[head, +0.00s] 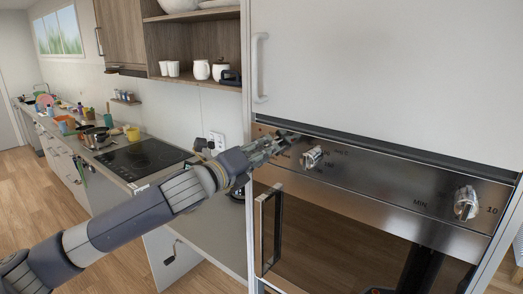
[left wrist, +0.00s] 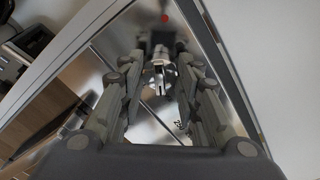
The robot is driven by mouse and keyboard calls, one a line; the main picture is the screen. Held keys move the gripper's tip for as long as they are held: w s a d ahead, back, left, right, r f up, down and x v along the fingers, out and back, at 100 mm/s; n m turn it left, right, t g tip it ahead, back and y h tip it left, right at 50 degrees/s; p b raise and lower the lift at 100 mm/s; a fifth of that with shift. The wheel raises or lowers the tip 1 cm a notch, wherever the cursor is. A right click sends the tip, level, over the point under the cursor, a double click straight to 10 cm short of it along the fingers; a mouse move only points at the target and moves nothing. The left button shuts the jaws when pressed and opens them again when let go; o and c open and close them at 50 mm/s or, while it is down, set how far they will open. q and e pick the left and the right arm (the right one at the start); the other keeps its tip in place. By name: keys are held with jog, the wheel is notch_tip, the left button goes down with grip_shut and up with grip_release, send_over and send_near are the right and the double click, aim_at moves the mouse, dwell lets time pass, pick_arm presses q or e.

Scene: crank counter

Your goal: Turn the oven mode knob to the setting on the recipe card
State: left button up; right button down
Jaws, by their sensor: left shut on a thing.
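The oven's steel control panel (head: 400,185) runs below the white cabinet. My left gripper (head: 287,139) reaches its left end and is shut. In the left wrist view its fingers (left wrist: 163,68) stand on both sides of a silver knob (left wrist: 160,72), which looks like the oven mode knob. In the head view the gripper hides this knob. A second silver knob (head: 312,157) sits just right of the gripper, with small dark markings. A third knob (head: 466,203) is at the panel's right, near "MIN" and "10". I cannot make out a recipe card. My right gripper is not in view.
The oven door handle (head: 267,228) stands out below the gripper. A tall white cabinet door (head: 390,65) is above the panel. To the left, a counter holds a black cooktop (head: 143,158), pans and several small items. The wood floor there is clear.

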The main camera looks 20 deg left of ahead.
pick_arm(q)
jog(key=shift+f, duration=0.15)
jog(key=o, duration=1.1)
jog(key=shift+s, duration=0.1)
jog(key=v, duration=1.1)
jog(key=shift+s+a, duration=0.15)
jog(key=shift+s, duration=0.2)
